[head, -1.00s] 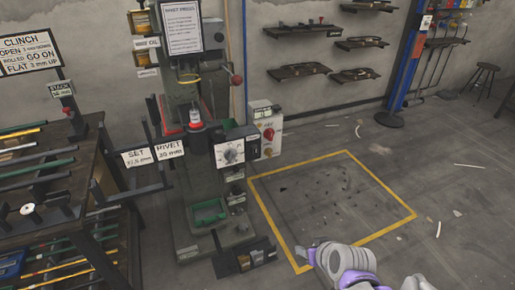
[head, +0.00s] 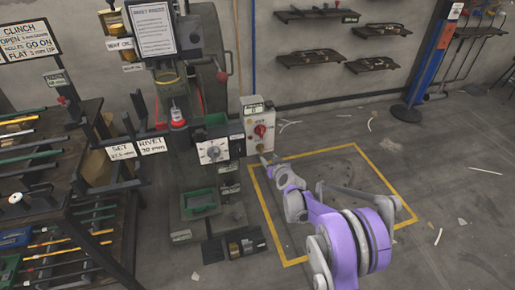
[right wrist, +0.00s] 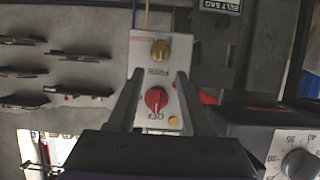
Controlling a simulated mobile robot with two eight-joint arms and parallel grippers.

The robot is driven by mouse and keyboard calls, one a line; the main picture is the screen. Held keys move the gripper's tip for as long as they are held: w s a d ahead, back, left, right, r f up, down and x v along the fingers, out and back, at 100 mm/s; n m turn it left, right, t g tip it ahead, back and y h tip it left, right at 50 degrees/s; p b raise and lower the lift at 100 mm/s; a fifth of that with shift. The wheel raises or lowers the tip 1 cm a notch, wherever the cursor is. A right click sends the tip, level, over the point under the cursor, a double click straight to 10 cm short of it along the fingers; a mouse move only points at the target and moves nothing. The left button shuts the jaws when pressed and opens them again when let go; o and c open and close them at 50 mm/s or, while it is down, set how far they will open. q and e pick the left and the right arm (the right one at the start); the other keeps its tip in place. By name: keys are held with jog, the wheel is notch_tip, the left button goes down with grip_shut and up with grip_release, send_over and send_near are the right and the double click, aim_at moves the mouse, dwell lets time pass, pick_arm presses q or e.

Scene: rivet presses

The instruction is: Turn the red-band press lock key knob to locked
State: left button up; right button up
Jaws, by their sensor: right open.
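The press (head: 205,75) is a dark upright machine with a red-and-white piece (head: 178,117) at its tool. A pale control box (head: 252,112) is on its right side. The box has a red knob (head: 261,130) marked OFF and a brass knob (head: 262,148) below it. My right gripper (head: 268,160) is at the box's lower edge. In the right wrist view, where lettering is upside down, the right gripper (right wrist: 160,75) has spread fingers either side of the panel. The red knob (right wrist: 156,100) and brass knob (right wrist: 160,50) show between and beyond them. Nothing is held.
A grey dial (head: 213,152) sits left of the control box, with a green tray (head: 199,201) below. A rod rack (head: 62,155) stands at the left. Wall shelves (head: 318,14) are behind. A yellow floor outline (head: 385,178) encloses mostly clear floor under my arm.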

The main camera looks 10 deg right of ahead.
aim_at(262, 150)
jog(key=b+x, duration=0.2)
jog(key=x, duration=0.8)
jog(key=shift+w+f, duration=0.2)
jog(key=shift+w, duration=0.05)
grip_shut()
